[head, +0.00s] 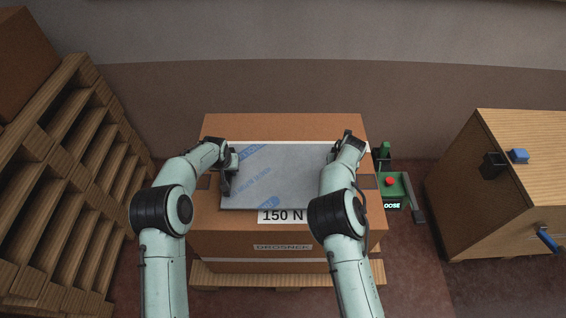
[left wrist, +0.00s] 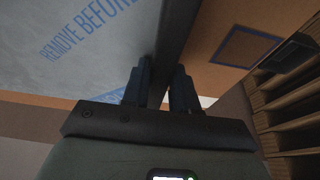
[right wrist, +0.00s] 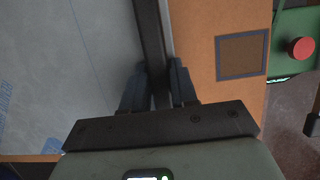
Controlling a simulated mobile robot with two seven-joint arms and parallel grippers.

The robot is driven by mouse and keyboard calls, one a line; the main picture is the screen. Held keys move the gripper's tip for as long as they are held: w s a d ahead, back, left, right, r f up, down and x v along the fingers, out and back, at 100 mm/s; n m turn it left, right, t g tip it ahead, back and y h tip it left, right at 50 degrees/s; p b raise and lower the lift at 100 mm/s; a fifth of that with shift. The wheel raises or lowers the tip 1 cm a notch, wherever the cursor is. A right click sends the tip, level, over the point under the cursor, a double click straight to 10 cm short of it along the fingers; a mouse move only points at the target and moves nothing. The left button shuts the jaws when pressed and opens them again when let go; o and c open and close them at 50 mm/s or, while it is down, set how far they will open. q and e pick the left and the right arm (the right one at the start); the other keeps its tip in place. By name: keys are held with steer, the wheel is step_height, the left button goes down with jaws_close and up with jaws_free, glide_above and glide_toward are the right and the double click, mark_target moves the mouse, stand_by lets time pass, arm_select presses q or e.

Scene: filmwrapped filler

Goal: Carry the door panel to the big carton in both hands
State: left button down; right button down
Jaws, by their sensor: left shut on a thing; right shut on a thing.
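The door panel (head: 280,178) is a flat grey sheet under film with blue print, lying level over the top of the big carton (head: 230,245). I cannot tell whether it touches the carton. My left gripper (head: 230,170) is shut on the panel's left edge; the left wrist view shows its fingers (left wrist: 162,88) around a dark rim beside the panel. My right gripper (head: 338,158) is shut on the right edge, partly hidden by my arm; the right wrist view shows its fingers (right wrist: 158,85) on a similar dark rim. The carton is brown, with a "150 N" label (head: 282,216) on it.
A slatted wooden stack (head: 70,180) stands at the left. A green box with a red button (head: 390,181) is close to the carton's right side. A wooden cabinet (head: 510,190) with a blue item (head: 519,156) on top stands further right. The carton rests on a pallet (head: 205,274).

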arm_select(q)
steer(key=shift+d+f, duration=0.15)
steer(key=shift+f, duration=0.2)
arm_select(e)
steer(key=shift+w+a+f, duration=0.1)
steer(key=shift+f, duration=0.25)
arm_select(q)
steer(key=c, duration=1.2)
jaws_free()
steer(key=shift+f, duration=0.25)
steer(key=shift+c, duration=0.2)
arm_select(e)
steer(key=c, duration=1.2)
jaws_free()
steer(key=shift+f, duration=0.2)
steer(key=shift+c, duration=0.2)
arm_select(q)
steer(key=o, duration=0.4)
steer(key=shift+c, duration=0.2)
arm_select(e)
steer(key=o, duration=0.4)
steer(key=shift+c, duration=0.2)
arm_select(q)
steer(key=shift+r, duration=0.1)
